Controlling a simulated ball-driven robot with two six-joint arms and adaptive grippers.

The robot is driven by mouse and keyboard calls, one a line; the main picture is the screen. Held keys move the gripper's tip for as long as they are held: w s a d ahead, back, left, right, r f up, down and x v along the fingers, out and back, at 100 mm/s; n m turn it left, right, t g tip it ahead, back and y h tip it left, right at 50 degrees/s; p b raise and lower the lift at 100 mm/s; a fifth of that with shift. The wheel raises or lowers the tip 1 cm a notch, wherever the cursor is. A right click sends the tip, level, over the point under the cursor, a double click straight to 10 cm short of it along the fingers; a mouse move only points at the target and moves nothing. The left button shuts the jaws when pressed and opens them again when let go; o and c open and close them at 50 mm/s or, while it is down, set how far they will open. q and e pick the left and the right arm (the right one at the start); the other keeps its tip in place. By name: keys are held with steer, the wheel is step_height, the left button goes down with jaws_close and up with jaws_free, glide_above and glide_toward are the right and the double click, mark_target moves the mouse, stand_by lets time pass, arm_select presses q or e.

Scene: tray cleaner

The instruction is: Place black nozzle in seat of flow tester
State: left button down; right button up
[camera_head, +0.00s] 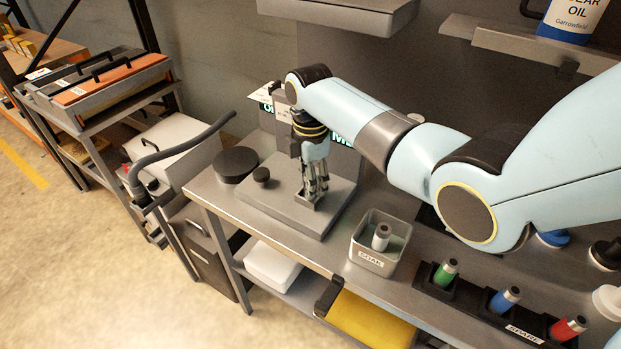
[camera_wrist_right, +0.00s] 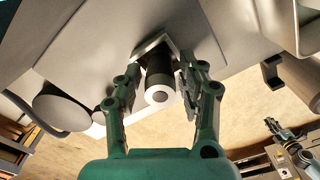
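The flow tester (camera_head: 275,205) is a grey plate with an upright back panel on the bench. My right gripper (camera_head: 316,190) points down over the small square seat (camera_head: 306,201) on its plate. In the right wrist view, the black nozzle (camera_wrist_right: 160,74) with its pale ring end stands between the fingers (camera_wrist_right: 160,82), its far end at the seat (camera_wrist_right: 153,42). Narrow gaps show between the nozzle and both fingers, so the gripper looks slightly open around it. How deep the nozzle sits in the seat is hidden. My left gripper is out of view.
A grey SOAK bin (camera_head: 372,263) holds a pale-topped nozzle (camera_head: 381,237). A SPARE rack (camera_head: 470,298) holds green (camera_head: 445,272), blue (camera_head: 504,299) and red (camera_head: 567,328) nozzles. A black disc (camera_head: 236,163) and a small black knob (camera_head: 261,175) are left of the seat.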

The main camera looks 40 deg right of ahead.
steer(key=shift+o, duration=0.6)
steer(key=shift+r, duration=0.1)
steer(key=shift+r, duration=0.25)
step_height(320, 180, up, 12)
steer(key=shift+f, duration=0.15)
steer(key=shift+f, duration=0.1)
